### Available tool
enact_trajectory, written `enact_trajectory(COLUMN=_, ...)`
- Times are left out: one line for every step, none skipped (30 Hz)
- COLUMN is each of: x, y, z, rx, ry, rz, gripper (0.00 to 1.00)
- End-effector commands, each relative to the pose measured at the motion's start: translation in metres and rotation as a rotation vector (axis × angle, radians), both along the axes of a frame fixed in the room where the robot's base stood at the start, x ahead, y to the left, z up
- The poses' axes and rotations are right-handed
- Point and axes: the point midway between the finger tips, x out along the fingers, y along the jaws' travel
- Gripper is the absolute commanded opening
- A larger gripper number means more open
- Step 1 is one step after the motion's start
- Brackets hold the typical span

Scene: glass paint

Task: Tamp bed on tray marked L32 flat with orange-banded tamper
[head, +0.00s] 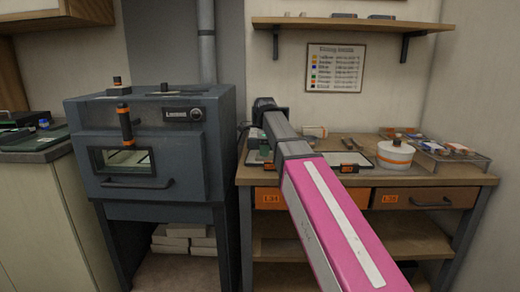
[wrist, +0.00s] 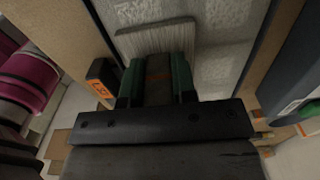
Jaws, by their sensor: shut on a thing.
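In the wrist view my gripper (wrist: 157,75) is shut, its green fingers on either side of the brownish handle of a tool (wrist: 155,40). The tool has a wide, pale grey, finely ridged head. I cannot clearly make out an orange band on it. The head is over or against a pale, grainy bed (wrist: 225,45) in a tray; whether they touch I cannot tell. An orange label (wrist: 99,88) on a dark block stands left of the fingers, its number unclear. In the head view my arm hides most of my gripper and this tray (head: 258,158).
A second tray (head: 335,158) with an orange tag stands right of my arm on the bench. A white lidded pot (head: 395,153) and a wire rack (head: 455,158) stand farther right. A grey kiln (head: 150,150) with a shut door stands left of the bench.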

Motion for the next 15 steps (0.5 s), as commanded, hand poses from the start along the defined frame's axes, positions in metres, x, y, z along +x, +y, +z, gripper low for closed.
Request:
enact_trajectory(x=-0.002, y=-0.01, z=0.0, rx=0.0, ry=0.0, rz=-0.002, gripper=0.06)
enact_trajectory(x=-0.002, y=-0.015, z=0.0, rx=0.0, ry=0.0, rz=-0.002, gripper=0.06)
enact_trajectory(x=-0.003, y=-0.021, z=0.0, rx=0.0, ry=0.0, rz=-0.002, gripper=0.06)
enact_trajectory(x=-0.003, y=-0.026, z=0.0, rx=0.0, ry=0.0, rz=-0.002, gripper=0.06)
enact_trajectory(x=-0.003, y=-0.032, z=0.0, rx=0.0, ry=0.0, rz=-0.002, gripper=0.06)
enact_trajectory(x=-0.004, y=-0.039, z=0.0, rx=0.0, ry=0.0, rz=-0.002, gripper=0.06)
enact_trajectory(x=-0.004, y=-0.044, z=0.0, rx=0.0, ry=0.0, rz=-0.002, gripper=0.06)
enact_trajectory(x=-0.005, y=-0.048, z=0.0, rx=0.0, ry=0.0, rz=-0.002, gripper=0.06)
enact_trajectory(x=-0.005, y=-0.056, z=0.0, rx=0.0, ry=0.0, rz=-0.001, gripper=0.06)
enact_trajectory(x=-0.006, y=-0.061, z=0.0, rx=0.0, ry=0.0, rz=-0.002, gripper=0.06)
enact_trajectory(x=-0.006, y=-0.066, z=0.0, rx=0.0, ry=0.0, rz=-0.002, gripper=0.06)
enact_trajectory(x=-0.007, y=-0.072, z=0.0, rx=0.0, ry=0.0, rz=-0.002, gripper=0.06)
enact_trajectory(x=-0.007, y=-0.077, z=0.0, rx=0.0, ry=0.001, rz=-0.001, gripper=0.06)
enact_trajectory(x=-0.007, y=-0.081, z=0.0, rx=0.0, ry=0.001, rz=-0.001, gripper=0.06)
enact_trajectory(x=-0.008, y=-0.087, z=0.0, rx=0.0, ry=0.001, rz=-0.001, gripper=0.06)
